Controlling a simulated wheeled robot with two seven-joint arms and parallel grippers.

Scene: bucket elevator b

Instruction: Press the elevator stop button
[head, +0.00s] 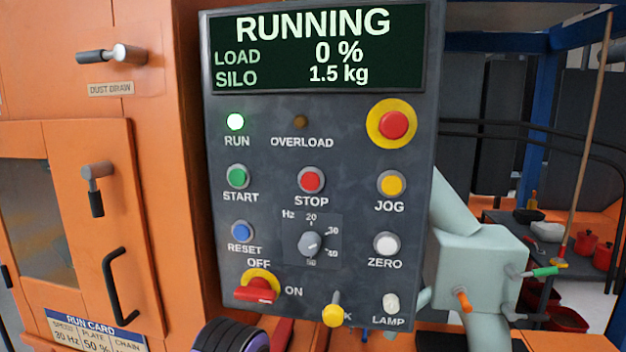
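The red STOP button (311,180) sits near the middle of a dark grey control panel (275,210), with its label below it. It stands proud of the panel inside a light ring, and nothing covers it. The display (318,48) at the panel's top reads RUNNING, LOAD 0 %, SILO 1.5 kg. The RUN lamp (235,121) glows green-white and the OVERLOAD lamp (301,121) is dark. Neither of my grippers can be made out in the head view.
Around STOP are green START (237,177), yellow JOG (391,184), a frequency knob (311,244) and a large red mushroom button (393,125) on yellow. A red switch (256,289) and yellow-tipped part (333,315) jut out below. Orange cabinet doors with handles (118,286) stand left.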

